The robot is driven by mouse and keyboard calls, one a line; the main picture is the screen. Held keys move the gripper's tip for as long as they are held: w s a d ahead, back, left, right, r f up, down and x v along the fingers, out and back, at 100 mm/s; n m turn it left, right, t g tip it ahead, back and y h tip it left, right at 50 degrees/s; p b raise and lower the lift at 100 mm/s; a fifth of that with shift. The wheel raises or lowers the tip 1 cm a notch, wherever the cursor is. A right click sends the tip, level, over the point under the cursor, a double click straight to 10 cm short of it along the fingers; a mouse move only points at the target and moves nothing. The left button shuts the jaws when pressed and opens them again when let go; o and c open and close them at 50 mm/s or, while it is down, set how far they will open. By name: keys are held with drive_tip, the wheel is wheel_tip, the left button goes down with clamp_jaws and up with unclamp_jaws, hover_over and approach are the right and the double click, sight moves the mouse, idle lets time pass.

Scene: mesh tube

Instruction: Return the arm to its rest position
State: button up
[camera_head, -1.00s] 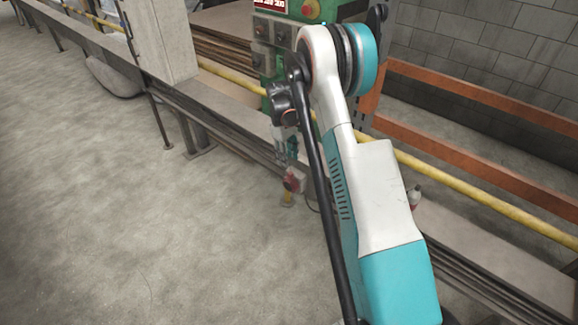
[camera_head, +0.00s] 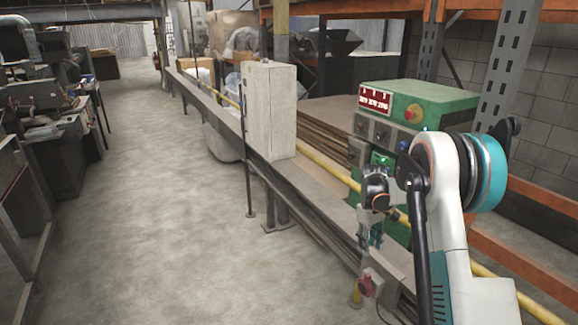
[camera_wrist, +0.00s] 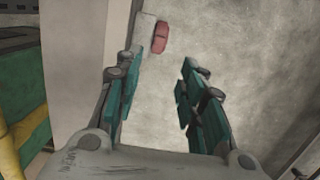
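My arm, white and teal, rises at the right of the head view and bends over at its elbow. My gripper (camera_head: 371,230) hangs below my dark wrist, in front of the green control box (camera_head: 432,100) and above the low bench edge. In the wrist view my gripper (camera_wrist: 158,85) has its two teal-padded fingers spread apart, with nothing between them. Beyond the fingers is bare concrete floor and a red knob-like part (camera_wrist: 160,37) on a pale grey box.
A yellow pipe (camera_head: 328,166) runs along the bench, close behind my gripper. A grey cabinet (camera_head: 270,110) stands to its left. Orange rack beams (camera_head: 530,192) are at the right. Open concrete floor (camera_head: 165,215) lies to the left, with dark machinery (camera_head: 50,130) beyond.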

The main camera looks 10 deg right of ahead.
drive_tip(key=s+a+r+m+t, duration=0.1)
drive_tip(key=s+a+r, duration=0.3)
drive_tip(key=r, duration=0.3)
drive_tip(key=s+a+r+t, duration=0.2)
drive_tip(key=s+a+r, duration=0.15)
drive_tip(key=r, duration=0.35)
drive_tip(key=s+a+r+m+t, duration=0.1)
drive_tip(key=s+a+r, duration=0.2)
drive_tip(key=s+r, duration=0.3)
drive_tip(key=s+a+r+m+t, duration=0.1)
drive_tip(key=s+a, duration=0.3)
drive_tip(key=s, duration=0.6)
drive_tip(key=s+a+r+m+t, duration=0.1)
drive_tip(key=s+a+t, duration=0.2)
drive_tip(key=s, duration=0.7)
drive_tip(key=shift+s+a+t+y, duration=0.3)
drive_tip(key=shift+a, duration=0.55)
drive_tip(key=shift+d, duration=0.1)
